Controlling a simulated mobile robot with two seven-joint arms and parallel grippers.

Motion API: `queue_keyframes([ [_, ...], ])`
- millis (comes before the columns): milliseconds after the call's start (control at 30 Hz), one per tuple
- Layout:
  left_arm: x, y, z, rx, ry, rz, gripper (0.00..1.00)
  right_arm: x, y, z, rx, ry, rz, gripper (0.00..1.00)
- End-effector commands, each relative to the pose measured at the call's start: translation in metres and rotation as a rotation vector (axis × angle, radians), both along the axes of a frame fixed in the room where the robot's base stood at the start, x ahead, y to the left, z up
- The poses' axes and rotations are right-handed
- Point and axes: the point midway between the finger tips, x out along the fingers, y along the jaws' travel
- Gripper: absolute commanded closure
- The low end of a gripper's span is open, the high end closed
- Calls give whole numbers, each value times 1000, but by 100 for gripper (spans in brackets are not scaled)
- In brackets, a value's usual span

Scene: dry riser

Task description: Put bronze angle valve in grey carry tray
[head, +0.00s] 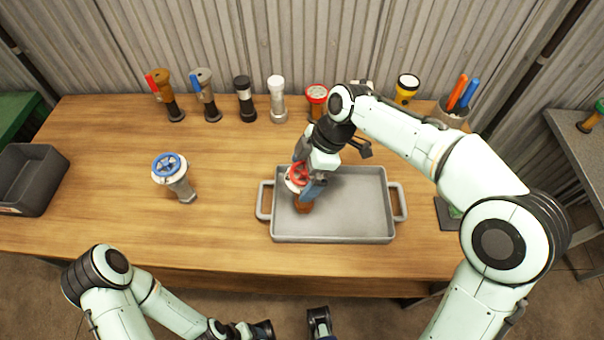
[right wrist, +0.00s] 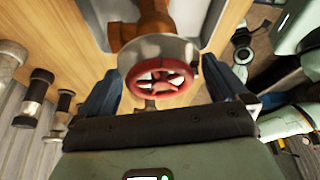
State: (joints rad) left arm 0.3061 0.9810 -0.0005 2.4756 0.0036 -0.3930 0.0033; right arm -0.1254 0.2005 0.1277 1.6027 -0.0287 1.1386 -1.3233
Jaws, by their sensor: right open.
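The bronze angle valve (head: 303,206), with a red handwheel, stands at the left part of the grey carry tray (head: 345,238). Its brown base appears to meet the tray floor. My right gripper (head: 306,178) is open around the valve's top, one blue finger on each side, and partly hides it. In the right wrist view the red handwheel (right wrist: 158,76) lies between the open fingers, with the brown body (right wrist: 140,28) beyond it.
A valve with a blue handwheel (head: 172,172) stands left of the tray. Several valves and torches line the back, including a yellow torch (head: 406,88). A cup of pens (head: 452,110) is at back right. A dark bin (head: 30,178) is at far left. The front-left table is clear.

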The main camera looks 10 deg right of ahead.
Motion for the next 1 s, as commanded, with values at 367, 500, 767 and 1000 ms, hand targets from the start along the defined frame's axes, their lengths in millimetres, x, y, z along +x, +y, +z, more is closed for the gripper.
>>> queue_keyframes([
  [367,-2,0,12,-1,11,-3,27,-2,-30,75,1,-3,-1,0],
  [500,-1,0,15,-2,10,-2,27,-2,-37,91,1,-2,-2,0],
  [767,0,0,16,-2,10,-2,27,-3,-40,97,0,0,0,0],
  [1000,-1,0,16,-2,10,-2,27,-3,-40,97,0,0,0,0],
])
